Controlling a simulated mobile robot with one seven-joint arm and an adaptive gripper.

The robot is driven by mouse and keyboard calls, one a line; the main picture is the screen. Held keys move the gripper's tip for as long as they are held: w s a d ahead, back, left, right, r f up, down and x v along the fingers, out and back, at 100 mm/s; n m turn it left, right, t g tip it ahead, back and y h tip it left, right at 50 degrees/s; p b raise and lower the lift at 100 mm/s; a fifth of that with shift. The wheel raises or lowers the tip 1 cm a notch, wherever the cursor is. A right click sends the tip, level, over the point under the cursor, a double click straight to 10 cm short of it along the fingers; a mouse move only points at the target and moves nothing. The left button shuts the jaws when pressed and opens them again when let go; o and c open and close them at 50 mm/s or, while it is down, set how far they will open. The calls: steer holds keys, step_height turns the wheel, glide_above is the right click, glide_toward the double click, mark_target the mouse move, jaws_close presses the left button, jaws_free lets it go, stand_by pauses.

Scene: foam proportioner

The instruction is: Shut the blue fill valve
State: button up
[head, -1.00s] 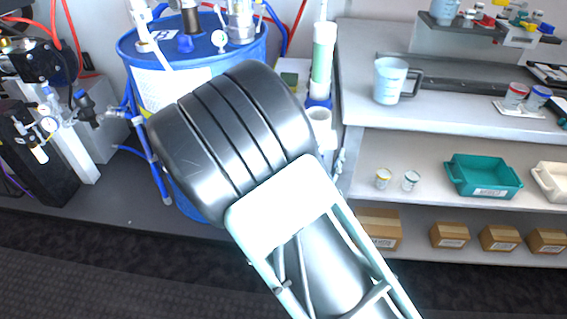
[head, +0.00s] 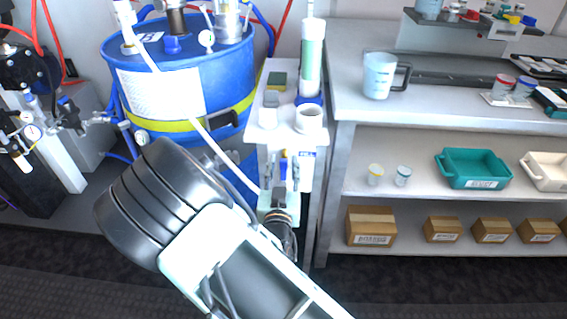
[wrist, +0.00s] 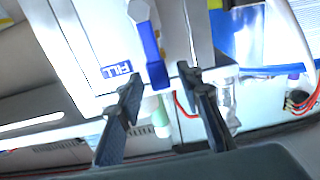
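The blue fill valve handle (wrist: 151,52) hangs from a white fitting in the wrist view, beside a blue-and-white FILL label (wrist: 117,70). My gripper (wrist: 161,76) is open, one finger on each side of the handle's end in the picture. I see no contact with the handle, and the depth between them is hard to judge. In the head view my gripper (head: 280,180) is at the front of the white stand, and the blue valve handle (head: 283,161) shows small just above it. My arm covers the area below.
A blue drum (head: 228,75) with a yellow band stands left of the white stand (head: 262,120). A pale hose crosses in front of the drum toward my gripper. A clear measuring jug (head: 379,76) sits on the bench at right. Shelves below hold a teal bin (head: 470,167) and boxes.

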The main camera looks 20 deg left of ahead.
steer(key=shift+w+a, duration=0.15)
steer(key=shift+w, duration=0.45)
jaws_close()
